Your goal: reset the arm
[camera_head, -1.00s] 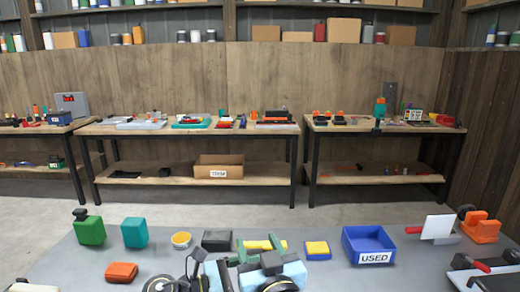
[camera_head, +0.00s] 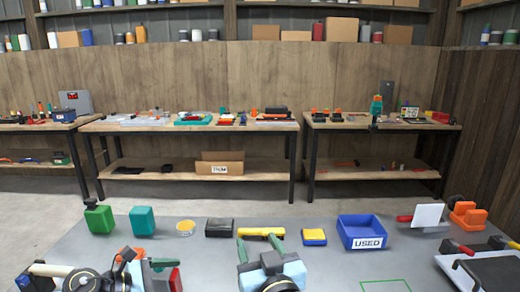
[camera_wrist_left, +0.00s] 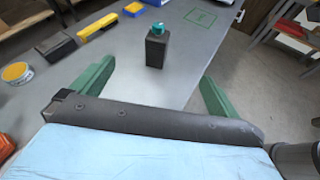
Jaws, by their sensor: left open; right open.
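My right gripper (camera_head: 258,240) is in the lower middle of the head view, its green fingers open and pointing away, with nothing visible between them. In the left wrist view my left gripper (camera_wrist_left: 157,75) is open, green fingers wide apart. A dark upright container with a teal top (camera_wrist_left: 157,45) stands on the grey table beyond and between those fingertips. I cannot tell that container in the head view.
A blue bin marked USED (camera_head: 362,232), a yellow-blue block (camera_head: 314,237), a black box (camera_head: 219,227), a yellow tin (camera_head: 185,228) and green (camera_head: 99,218) and teal (camera_head: 142,220) containers line the table. An orange block (camera_head: 112,256) lies near my left arm. A green outline (camera_head: 385,286) marks bare table.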

